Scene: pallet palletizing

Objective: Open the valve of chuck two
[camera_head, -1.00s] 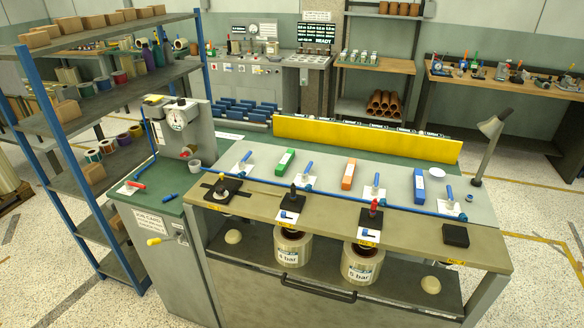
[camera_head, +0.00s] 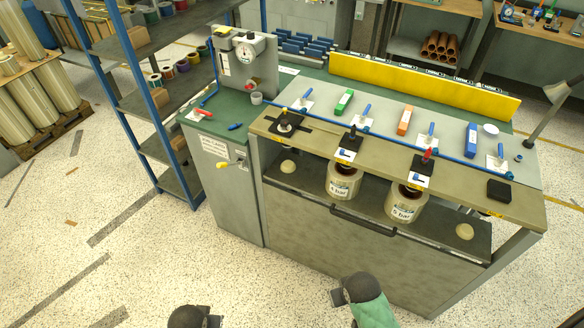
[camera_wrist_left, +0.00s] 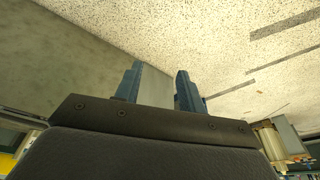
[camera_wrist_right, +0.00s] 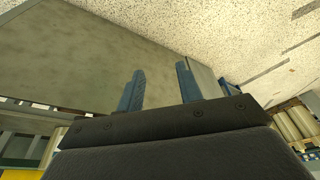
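A row of chucks sits on the tan front ledge. The second chuck from the left (camera_head: 352,137) is black on a dark plate; its number tag is too small to read. Behind the ledge is a row of blue-handled valves; the second valve from the left (camera_head: 365,113) has its lever slanting up and to the right. My left gripper (camera_wrist_left: 157,78) and right gripper (camera_wrist_right: 161,75) are open and empty, seen against the bench's front panel and floor. In the head view my two wrists are at the bottom edge, away from the valves; their fingers cannot be made out.
Green, orange and blue blocks lie between valves on the grey panel, before a yellow barrier (camera_head: 420,85). A gauge stand (camera_head: 245,60) and blue-post rack (camera_head: 150,95) are left. Floor before the bench is clear.

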